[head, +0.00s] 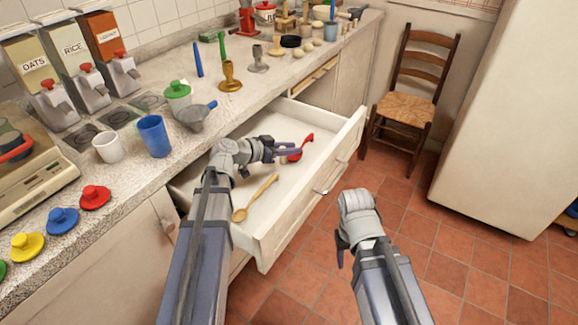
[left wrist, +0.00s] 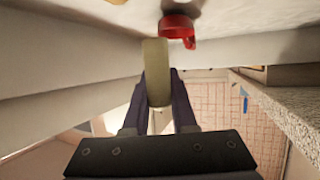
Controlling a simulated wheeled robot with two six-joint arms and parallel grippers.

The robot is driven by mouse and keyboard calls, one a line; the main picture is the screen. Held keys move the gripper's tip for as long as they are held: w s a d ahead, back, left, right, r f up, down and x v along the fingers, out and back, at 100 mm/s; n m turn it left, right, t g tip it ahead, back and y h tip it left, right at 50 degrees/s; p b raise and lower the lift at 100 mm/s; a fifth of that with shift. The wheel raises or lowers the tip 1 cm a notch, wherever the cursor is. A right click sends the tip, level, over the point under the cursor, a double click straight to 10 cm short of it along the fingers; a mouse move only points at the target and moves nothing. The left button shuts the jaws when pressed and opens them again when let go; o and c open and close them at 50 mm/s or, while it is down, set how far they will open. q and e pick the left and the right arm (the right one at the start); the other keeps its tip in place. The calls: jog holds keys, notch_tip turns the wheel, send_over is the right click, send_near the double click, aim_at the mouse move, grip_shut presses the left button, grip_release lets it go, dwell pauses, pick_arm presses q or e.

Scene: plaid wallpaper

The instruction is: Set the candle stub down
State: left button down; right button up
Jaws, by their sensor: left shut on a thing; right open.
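The candle stub (left wrist: 156,72) is a pale, cream-coloured cylinder. In the left wrist view it stands between the fingers of my left gripper (left wrist: 158,84), which is shut on it. In the head view my left gripper (head: 292,149) is over the open drawer (head: 290,122), close to a red scoop-like utensil (head: 306,142); I cannot make out the stub there. The red utensil also shows just beyond the stub in the left wrist view (left wrist: 176,28). My right gripper (head: 341,248) is open and empty, hanging low in front of the drawer, partly hidden by its arm.
A wooden spoon (head: 255,198) lies in the drawer. A chair (head: 405,103) stands beyond the drawer.

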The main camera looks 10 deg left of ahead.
aim_at(289, 169)
pick_arm(q)
notch_tip(289, 169, down, 4)
jog(key=b, duration=0.3)
jog(key=shift+r+b, duration=0.1)
jog(key=shift+b, duration=0.2)
jog(key=c, duration=0.7)
grip_release()
jog(key=shift+s+a+r, duration=0.1)
jog(key=shift+s+r, duration=0.05)
jog(key=shift+r, duration=0.05)
jog(key=shift+p+v, duration=1.5)
jog(key=shift+v, duration=2)
